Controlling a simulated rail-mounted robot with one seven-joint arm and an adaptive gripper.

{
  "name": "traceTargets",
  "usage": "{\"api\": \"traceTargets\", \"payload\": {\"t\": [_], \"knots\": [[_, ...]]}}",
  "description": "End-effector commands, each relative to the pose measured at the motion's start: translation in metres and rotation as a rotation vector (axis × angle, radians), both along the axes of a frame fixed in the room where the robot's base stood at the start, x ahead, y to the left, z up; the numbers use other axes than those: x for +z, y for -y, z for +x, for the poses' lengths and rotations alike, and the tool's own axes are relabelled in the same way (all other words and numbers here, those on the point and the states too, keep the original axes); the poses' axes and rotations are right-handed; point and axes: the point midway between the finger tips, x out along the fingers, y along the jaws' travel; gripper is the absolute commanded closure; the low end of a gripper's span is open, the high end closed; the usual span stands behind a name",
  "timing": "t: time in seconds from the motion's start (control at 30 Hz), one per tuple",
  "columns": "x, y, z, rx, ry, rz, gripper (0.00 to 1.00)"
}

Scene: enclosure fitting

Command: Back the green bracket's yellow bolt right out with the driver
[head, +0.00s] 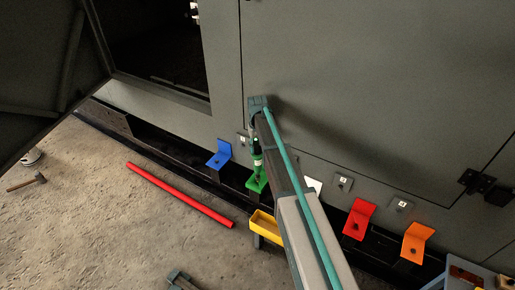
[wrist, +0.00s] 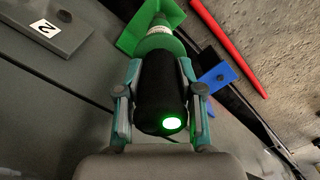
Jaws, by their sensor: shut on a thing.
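My gripper (wrist: 160,95) is shut on the driver (wrist: 160,90), a tool with a black grip and a green nose. A green light glows on the driver's rear end. In the head view the driver (head: 257,150) points down at the green bracket (head: 257,183) on the dark rail. The green bracket also shows in the wrist view (wrist: 131,38), right beyond the driver's nose. The yellow bolt is not visible; the driver and bracket hide that spot. I cannot tell whether the driver's tip touches the bolt.
A blue bracket (head: 218,154) stands left of the green one; red (head: 358,219) and orange (head: 416,242) brackets stand right. A yellow bin (head: 265,226) is below. A red bar (head: 180,195) and a hammer (head: 28,182) lie on the floor. The grey enclosure wall (head: 370,80) rises behind.

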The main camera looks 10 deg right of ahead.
Motion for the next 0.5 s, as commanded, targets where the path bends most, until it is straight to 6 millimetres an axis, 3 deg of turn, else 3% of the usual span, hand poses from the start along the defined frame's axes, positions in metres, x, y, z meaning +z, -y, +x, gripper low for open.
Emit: {"api": "traceTargets", "payload": {"t": [0.5], "knots": [[0.028, 0.000, 0.001, 0.000, 0.003, 0.000, 1.00]]}}
